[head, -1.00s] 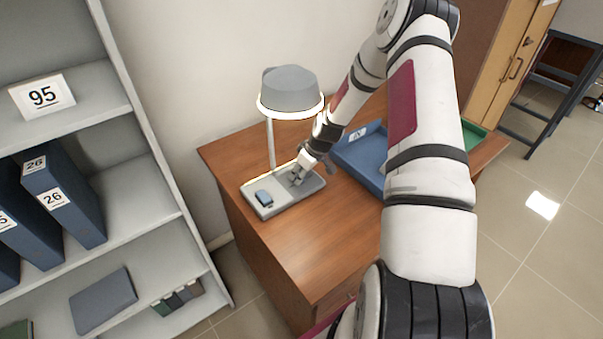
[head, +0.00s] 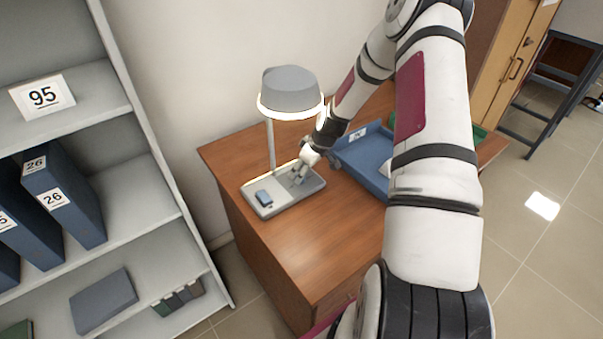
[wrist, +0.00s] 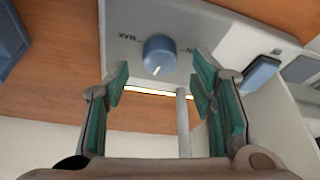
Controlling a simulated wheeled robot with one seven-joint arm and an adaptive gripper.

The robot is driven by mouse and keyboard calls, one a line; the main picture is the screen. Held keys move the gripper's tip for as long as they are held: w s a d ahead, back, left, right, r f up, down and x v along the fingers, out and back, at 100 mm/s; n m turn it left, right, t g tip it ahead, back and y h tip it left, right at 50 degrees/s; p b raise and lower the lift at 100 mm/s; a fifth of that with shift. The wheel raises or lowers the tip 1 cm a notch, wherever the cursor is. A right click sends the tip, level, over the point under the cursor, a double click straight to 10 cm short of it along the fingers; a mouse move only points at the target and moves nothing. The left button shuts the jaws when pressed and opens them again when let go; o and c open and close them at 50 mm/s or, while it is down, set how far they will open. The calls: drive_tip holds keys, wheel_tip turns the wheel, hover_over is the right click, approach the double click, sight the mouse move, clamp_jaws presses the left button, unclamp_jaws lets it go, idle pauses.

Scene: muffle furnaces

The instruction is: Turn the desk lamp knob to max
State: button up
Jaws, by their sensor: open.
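The desk lamp (head: 290,92) stands on the wooden desk with its lit shade above a grey base (head: 283,203). In the wrist view the lamp's round blue-grey knob (wrist: 159,54) sits on the base, with a white pointer line at its lower edge. A "MAX" mark shows to the left of the knob, and another mark to its right is partly hidden by a finger. My gripper (wrist: 160,95) is open, with its teal-padded fingers on either side below the knob in the picture, apart from it. In the head view my gripper (head: 298,174) is just over the base and the knob is hidden.
A blue rocker-like block (head: 264,198) sits on the base's left part. A blue tray (head: 362,160) lies close to the right of the lamp, with a green tray (head: 478,133) beyond it. The desk's front (head: 315,255) is clear. A shelf with binders (head: 62,202) stands at left.

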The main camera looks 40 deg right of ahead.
drive_tip(key=v, duration=0.9)
drive_tip(key=shift+r, duration=0.2)
drive_tip(key=w+d+n+g+y+b, duration=0.25)
drive_tip(key=n+b, duration=0.25)
drive_tip(key=n, duration=0.4)
drive_tip(key=w+d+n+g+y+b, duration=0.1)
drive_tip(key=w+n+g+b, duration=0.3)
drive_tip(key=n, duration=0.5)
drive_tip(key=shift+t+h, duration=0.25)
drive_tip(key=shift+t, duration=0.1)
drive_tip(key=x, duration=1.2)
drive_tip(key=shift+d+b, duration=0.1)
drive_tip(key=shift+b, duration=0.3)
drive_tip(key=shift+c, duration=0.6)
drive_tip(key=c, duration=1)
